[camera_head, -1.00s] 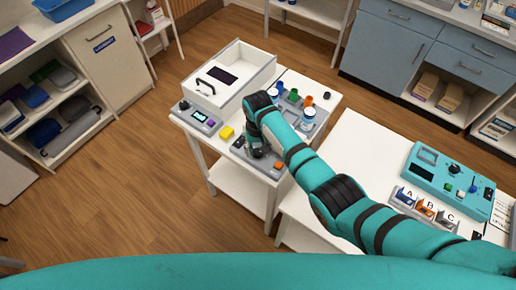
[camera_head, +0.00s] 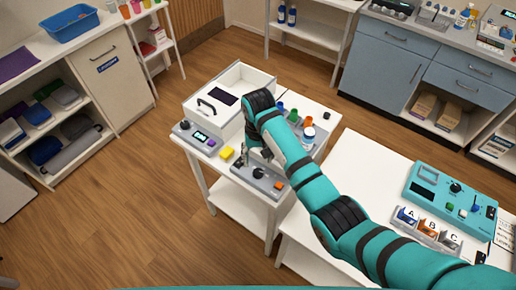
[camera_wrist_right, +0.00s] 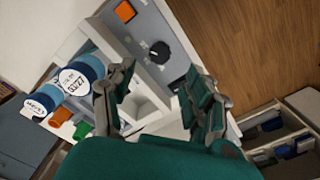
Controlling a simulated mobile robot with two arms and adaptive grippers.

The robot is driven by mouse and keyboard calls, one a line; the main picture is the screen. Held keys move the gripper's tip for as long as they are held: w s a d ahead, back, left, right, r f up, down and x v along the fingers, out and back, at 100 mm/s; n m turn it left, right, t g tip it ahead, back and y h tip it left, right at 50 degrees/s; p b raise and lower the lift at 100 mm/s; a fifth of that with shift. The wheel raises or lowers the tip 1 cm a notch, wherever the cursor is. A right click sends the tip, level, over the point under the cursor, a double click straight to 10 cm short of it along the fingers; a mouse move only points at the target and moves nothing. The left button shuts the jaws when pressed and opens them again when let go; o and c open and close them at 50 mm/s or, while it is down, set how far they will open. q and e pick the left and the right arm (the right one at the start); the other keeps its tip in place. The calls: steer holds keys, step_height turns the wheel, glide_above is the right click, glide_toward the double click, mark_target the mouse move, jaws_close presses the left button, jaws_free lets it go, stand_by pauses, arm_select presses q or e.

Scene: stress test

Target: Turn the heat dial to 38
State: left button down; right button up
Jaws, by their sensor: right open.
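A grey panel (camera_head: 243,173) lies near the front edge of the white table, with a black dial (camera_head: 259,173) and an orange button (camera_head: 278,185). In the right wrist view the dial (camera_wrist_right: 160,51) has a pale pointer mark and small markings too blurred to read; the orange button (camera_wrist_right: 124,11) is beside it. My right gripper (camera_head: 243,158) is at the panel's left end, apart from the dial. In the wrist view its fingers (camera_wrist_right: 158,95) are spread and empty, with the dial beyond their tips. My left gripper is not in view.
A device with a green display (camera_head: 201,135), a yellow block (camera_head: 227,152) and a white open box (camera_head: 214,117) stand close by. Bottles and coloured cups (camera_head: 293,115) are behind my arm. A teal device (camera_head: 430,188) with another dial is on the right table.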

steer(key=shift+r, duration=2.1)
